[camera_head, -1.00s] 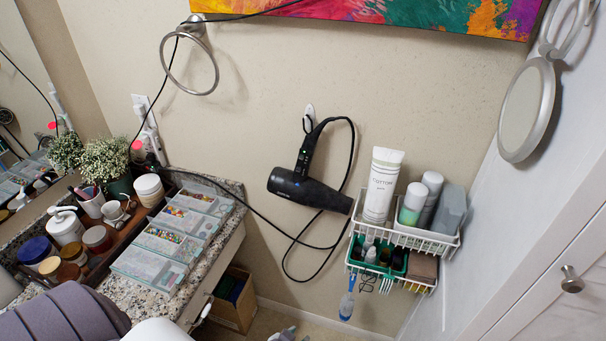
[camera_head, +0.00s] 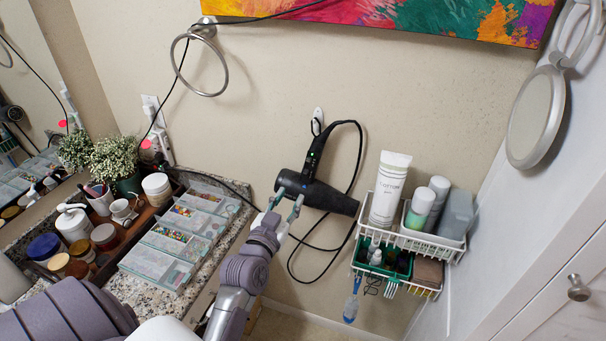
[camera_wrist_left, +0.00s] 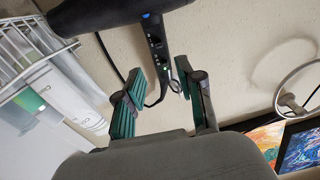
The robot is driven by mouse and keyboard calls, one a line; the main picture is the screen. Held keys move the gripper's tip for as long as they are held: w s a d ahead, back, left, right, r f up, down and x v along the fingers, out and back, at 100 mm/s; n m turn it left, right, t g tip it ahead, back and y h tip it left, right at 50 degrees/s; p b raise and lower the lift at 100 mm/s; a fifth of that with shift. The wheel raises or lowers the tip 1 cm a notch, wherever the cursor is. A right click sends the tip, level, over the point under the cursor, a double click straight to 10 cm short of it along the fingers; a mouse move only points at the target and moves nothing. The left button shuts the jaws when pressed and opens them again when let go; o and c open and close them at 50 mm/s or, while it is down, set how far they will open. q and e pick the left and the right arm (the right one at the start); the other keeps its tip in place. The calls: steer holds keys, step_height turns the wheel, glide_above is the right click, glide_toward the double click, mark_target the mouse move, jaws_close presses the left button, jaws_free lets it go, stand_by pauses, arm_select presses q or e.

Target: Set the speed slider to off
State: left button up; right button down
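My left gripper (camera_head: 285,208) is just below and in front of the barrel's left part. In the left wrist view the left gripper (camera_wrist_left: 160,92) has its two green-padded fingers apart with nothing between them; the handle end lies beyond the fingertips. My right gripper is not in view.
A white wire rack (camera_head: 408,240) with bottles hangs right of the dryer. A granite counter (camera_head: 205,262) with boxes and jars is at the left. The dryer's black cord (camera_head: 357,165) loops along the wall. A towel ring (camera_head: 200,65) is above.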

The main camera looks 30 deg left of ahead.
mark_target(305, 173)
arm_select(q)
steer(key=p+x, duration=0.1)
steer(key=x, duration=0.9)
steer(key=shift+f, duration=0.1)
steer(key=shift+s, duration=0.1)
jaws_close()
